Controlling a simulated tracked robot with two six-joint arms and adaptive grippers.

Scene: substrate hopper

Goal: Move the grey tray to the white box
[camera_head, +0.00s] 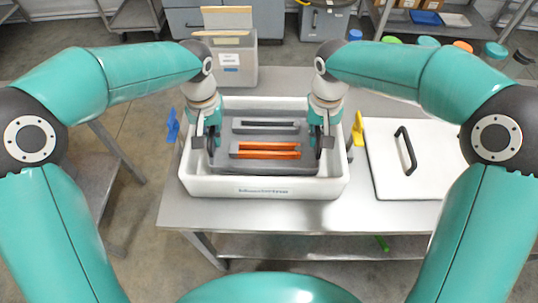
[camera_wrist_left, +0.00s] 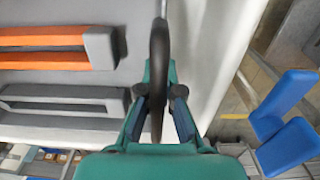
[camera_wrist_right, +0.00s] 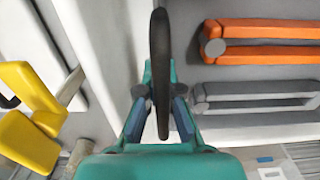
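The grey tray (camera_head: 349,181) lies inside the white box (camera_head: 190,185), inside its rim. Slotted orange (camera_head: 265,150) and grey (camera_head: 265,126) pieces sit on the tray. My left gripper (camera_head: 210,142) is at the tray's left end, its fingers either side of an upright dark handle (camera_wrist_left: 158,75). My right gripper (camera_head: 326,142) is at the right end, its fingers likewise either side of a dark handle (camera_wrist_right: 160,70). In both wrist views narrow gaps show between fingers and handle. The fingertips' far ends and the tray's underside are hidden.
A white lid (camera_head: 390,185) with a black handle lies on the metal table right of the box. Blue (camera_head: 173,125) and yellow (camera_head: 358,129) clips hang at the box's sides. A grey carton (camera_head: 235,60) stands behind the box. Shelves line the back.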

